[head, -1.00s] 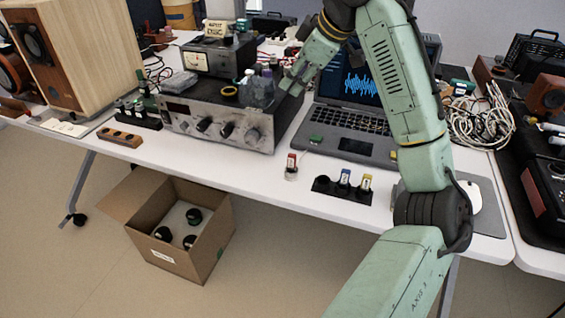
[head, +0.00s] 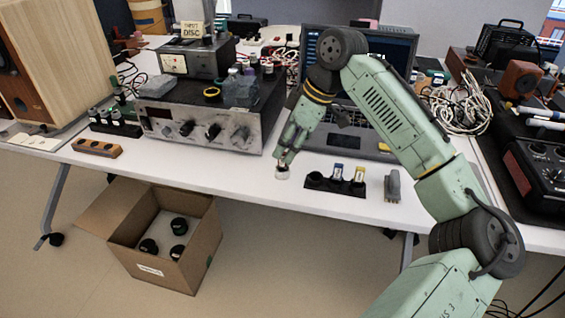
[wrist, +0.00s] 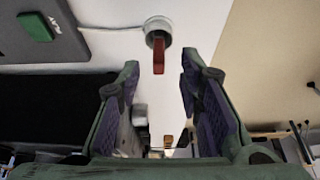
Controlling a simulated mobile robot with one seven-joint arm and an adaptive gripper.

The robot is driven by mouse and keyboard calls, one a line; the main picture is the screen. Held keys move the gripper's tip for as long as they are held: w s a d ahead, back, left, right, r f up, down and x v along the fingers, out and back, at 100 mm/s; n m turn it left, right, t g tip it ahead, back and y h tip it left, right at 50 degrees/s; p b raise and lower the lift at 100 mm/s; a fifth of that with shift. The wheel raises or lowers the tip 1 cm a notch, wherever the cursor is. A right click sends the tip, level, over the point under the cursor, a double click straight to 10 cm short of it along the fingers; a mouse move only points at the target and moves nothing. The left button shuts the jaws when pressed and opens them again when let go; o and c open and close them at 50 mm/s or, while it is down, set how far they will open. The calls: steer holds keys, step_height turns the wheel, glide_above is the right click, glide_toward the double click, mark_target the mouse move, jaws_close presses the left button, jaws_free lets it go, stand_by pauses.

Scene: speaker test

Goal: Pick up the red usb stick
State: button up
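I cannot tell whether the fingertips reach around the stick.
A laptop (head: 372,142) is behind, and a grey amplifier (head: 195,131) to the left. A cardboard box (head: 165,262) is on the floor.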

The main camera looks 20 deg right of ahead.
mark_target(282, 163)
steer(key=shift+x, duration=1.75)
steer(key=shift+w+r, duration=0.1)
jaws_close()
